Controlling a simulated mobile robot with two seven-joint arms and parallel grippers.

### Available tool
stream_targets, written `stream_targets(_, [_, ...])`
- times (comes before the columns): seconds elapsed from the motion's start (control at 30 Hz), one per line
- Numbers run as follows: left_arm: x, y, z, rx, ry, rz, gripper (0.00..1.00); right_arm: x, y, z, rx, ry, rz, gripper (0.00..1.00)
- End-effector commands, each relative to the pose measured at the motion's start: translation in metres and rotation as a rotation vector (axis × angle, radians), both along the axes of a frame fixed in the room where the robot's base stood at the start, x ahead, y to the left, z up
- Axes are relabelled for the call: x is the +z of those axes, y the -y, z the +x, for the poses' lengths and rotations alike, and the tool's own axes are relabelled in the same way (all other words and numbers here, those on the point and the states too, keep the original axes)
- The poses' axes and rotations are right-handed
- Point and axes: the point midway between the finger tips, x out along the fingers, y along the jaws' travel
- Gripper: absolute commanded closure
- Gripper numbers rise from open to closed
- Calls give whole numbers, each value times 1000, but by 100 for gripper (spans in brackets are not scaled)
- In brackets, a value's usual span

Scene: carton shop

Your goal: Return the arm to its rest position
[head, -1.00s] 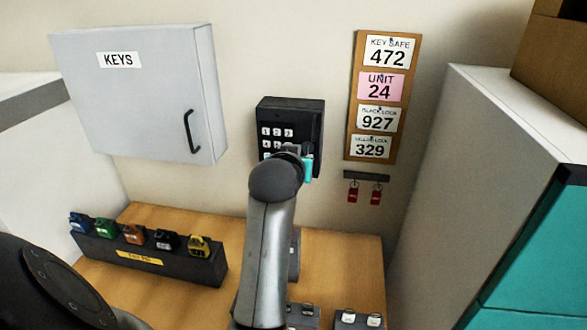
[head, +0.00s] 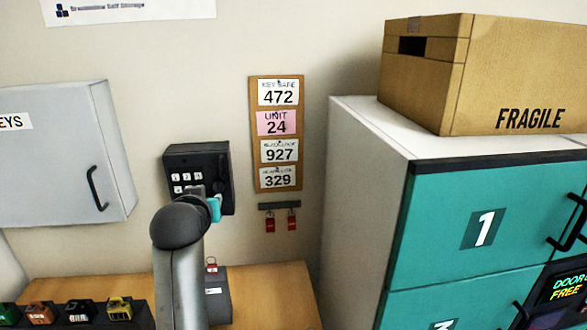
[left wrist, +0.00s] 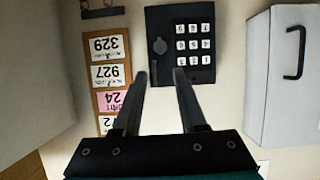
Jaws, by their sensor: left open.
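My left arm rises from the bottom of the head view. Its gripper (head: 208,204) is in front of the lower part of the black keypad box (head: 196,156) on the wall, and my wrist partly hides its fingers. In the left wrist view the two fingers of the left gripper (left wrist: 160,75) stand apart with nothing between them. They point towards the keypad box (left wrist: 161,20), which appears upside down with a round knob beside its keys. I cannot tell whether the fingertips touch it. My right gripper is not in view.
A grey key cabinet (head: 60,165) hangs left of the keypad. A code board (head: 254,150) and red-tagged keys (head: 270,222) are to its right. Teal lockers (head: 440,220) with a carton (head: 425,75) on top stand at right. Padlocks (head: 79,311) sit on the wooden counter (head: 275,290) below.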

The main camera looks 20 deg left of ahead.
Motion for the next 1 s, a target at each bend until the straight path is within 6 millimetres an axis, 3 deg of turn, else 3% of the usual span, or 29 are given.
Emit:
stream_targets(0.17, [-10, 6, -5, -16, -27, 5, 59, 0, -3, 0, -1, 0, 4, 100])
stream_targets(0.27, [-34, 20, -17, -56, -92, 15, 59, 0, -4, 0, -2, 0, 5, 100])
stream_targets(0.37, [-70, 43, -40, -122, -198, 25, 59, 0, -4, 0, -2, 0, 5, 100])
stream_targets(0.5, [-124, 82, -85, -236, -364, 24, 59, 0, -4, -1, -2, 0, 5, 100])
stream_targets(0.7, [-185, 135, -164, -395, -594, -5, 59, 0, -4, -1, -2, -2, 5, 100])
stream_targets(1.0, [-227, 188, -266, -565, -838, -75, 59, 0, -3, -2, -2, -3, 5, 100])
